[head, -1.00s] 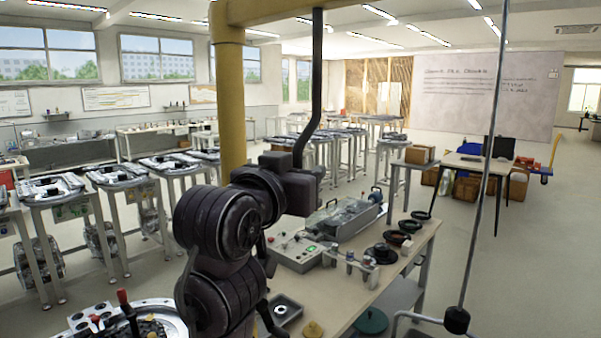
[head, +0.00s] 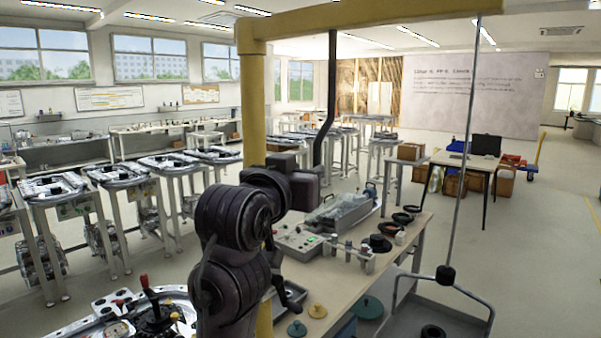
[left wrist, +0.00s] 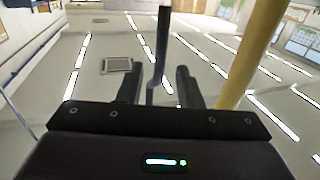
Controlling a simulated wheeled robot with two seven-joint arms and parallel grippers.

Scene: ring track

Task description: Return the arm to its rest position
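My left arm stands folded upright in the middle of the head view. Its gripper (head: 308,174) is at the top, in front of the bench. In the left wrist view its two fingers (left wrist: 157,84) stand apart and point toward the ceiling. A dark bent rod (head: 332,90) appears between the fingers in that wrist view (left wrist: 163,40). Whether it touches them I cannot tell. My right gripper is not in view.
A yellow post (head: 252,110) and beam (head: 390,17) stand close to my left arm. A bench (head: 345,285) with devices is behind it. A rod-hung tray (head: 462,318) is at the right. A round fixture (head: 85,325) is at lower left. Open floor (head: 540,260) lies right.

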